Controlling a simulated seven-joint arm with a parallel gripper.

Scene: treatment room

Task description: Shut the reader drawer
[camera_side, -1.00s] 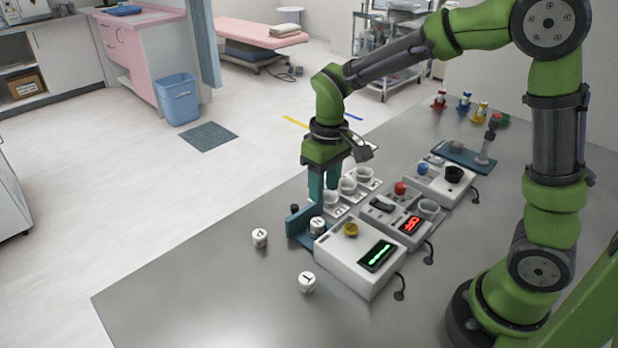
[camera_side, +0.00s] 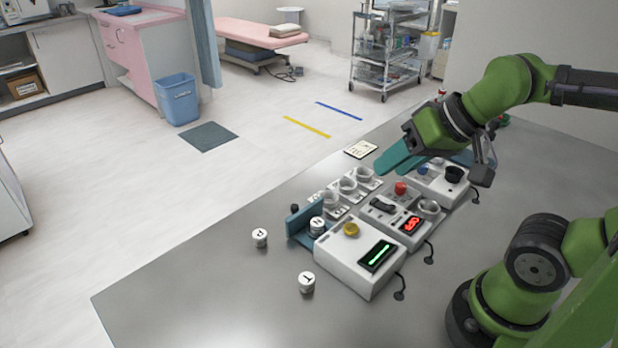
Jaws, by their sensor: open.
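The reader (camera_side: 345,275) is a white box with a yellow button (camera_side: 351,230) and a green-lit display (camera_side: 377,256). Its teal drawer (camera_side: 294,226) sticks out from the left side of the box, so it stands open. A white-capped vial (camera_side: 317,226) with a dark mark sits in the drawer. A small dark knob (camera_side: 294,208) shows by the drawer's outer wall. My gripper (camera_side: 384,166) has teal fingers, points left and hangs above the devices, well behind and to the right of the drawer. It touches nothing that I can see; the gap between its fingers is hard to see.
Loose vials (camera_side: 260,238) and (camera_side: 307,282) stand on the grey table (camera_side: 200,290) left and front of the reader. A row of white cups (camera_side: 347,185) stands behind it. A device with a red display (camera_side: 412,225) adjoins it. The table left of the drawer is mostly clear.

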